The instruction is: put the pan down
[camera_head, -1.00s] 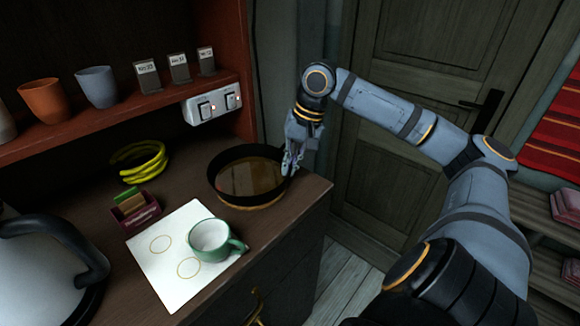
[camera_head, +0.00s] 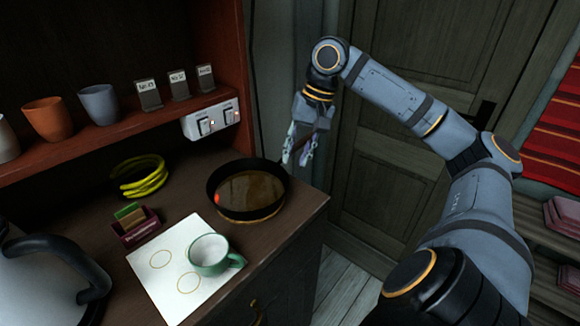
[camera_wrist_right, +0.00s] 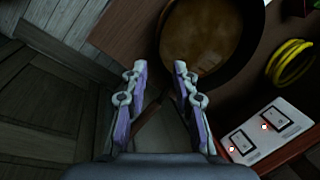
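The dark round pan (camera_head: 212,190), with brown liquid in it, sits level on the wooden counter near its right end. A tan rounded edge shows beneath its front. My right gripper (camera_head: 298,152) is just beyond the pan's right rim. In the right wrist view the gripper (camera_wrist_right: 162,85) has its two fingers spread apart, and the pan (camera_wrist_right: 250,62) lies ahead of them. A thin brown strip between the fingers may be the pan's handle; I cannot tell whether they touch it. My left gripper is not in view.
A green cup (camera_head: 208,254) stands on a white sheet (camera_head: 160,280) with drawn circles. Yellow rings (camera_head: 140,177), a small card box (camera_head: 137,229) and a kettle (camera_head: 40,275) are to the left. A switch plate (camera_head: 210,120) is on the shelf edge behind the pan.

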